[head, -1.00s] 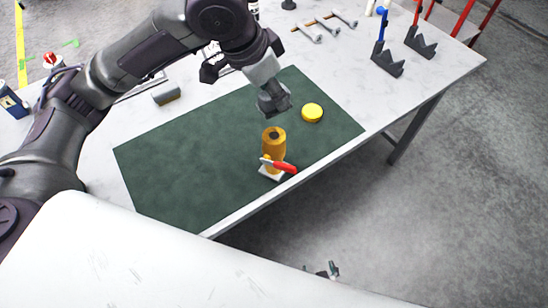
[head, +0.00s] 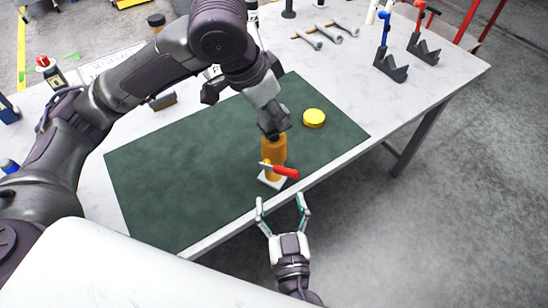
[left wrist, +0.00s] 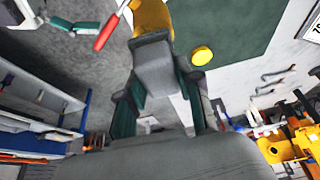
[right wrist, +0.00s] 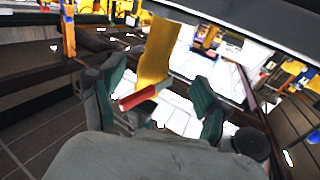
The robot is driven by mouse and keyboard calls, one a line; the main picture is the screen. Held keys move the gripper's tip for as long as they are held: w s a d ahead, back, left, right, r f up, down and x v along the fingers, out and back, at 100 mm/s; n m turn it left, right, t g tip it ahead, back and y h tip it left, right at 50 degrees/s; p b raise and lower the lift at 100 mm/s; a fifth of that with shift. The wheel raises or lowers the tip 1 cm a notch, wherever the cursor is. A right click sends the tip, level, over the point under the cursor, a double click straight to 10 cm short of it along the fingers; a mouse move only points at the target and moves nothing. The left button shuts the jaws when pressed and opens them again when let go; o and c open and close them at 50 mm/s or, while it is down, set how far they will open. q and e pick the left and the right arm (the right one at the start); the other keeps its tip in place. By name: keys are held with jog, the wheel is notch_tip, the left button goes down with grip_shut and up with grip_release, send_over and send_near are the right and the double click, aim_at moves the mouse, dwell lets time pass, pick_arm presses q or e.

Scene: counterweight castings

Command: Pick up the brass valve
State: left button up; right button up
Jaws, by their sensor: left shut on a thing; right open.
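My left gripper (head: 274,133) is shut on the valve's top from above. The valve also shows in the left wrist view (left wrist: 152,18), partly hidden by the gripper. My right gripper (head: 282,203) is open and empty in front of the table edge, apart from the valve. In the right wrist view the valve (right wrist: 158,55) and red handle (right wrist: 138,97) appear between its spread fingers.
A yellow round disc (head: 314,118) lies on the green mat (head: 190,165) right of the valve. A brush-like block (head: 163,100) lies behind the mat. The mat's left part is clear.

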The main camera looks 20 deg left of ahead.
aim_at(274, 162)
pick_arm(q)
notch_tip(274, 162, up, 3)
jog(key=shift+w+f+p, duration=0.1)
jog(key=shift+f+p, duration=0.05)
jog(key=shift+p, duration=0.85)
pick_arm(e)
jog(key=x, duration=0.5)
jog(key=shift+w+a+r, duration=0.1)
jog(key=shift+w+a, duration=0.1)
jog(key=shift+w, duration=0.15)
pick_arm(q)
notch_tip(274, 162, up, 2)
jog(key=shift+r+p, duration=0.1)
jog(key=shift+p, duration=0.95)
pick_arm(e)
jog(key=x, duration=0.4)
jog(key=shift+w+r, duration=0.1)
jog(key=shift+w, duration=0.1)
jog(key=shift+w+a, duration=0.2)
jog(key=shift+w, duration=0.15)
jog(key=shift+c, duration=0.2)
jog(key=shift+s, duration=0.1)
jog(key=shift+c, duration=1.2)
grip_shut()
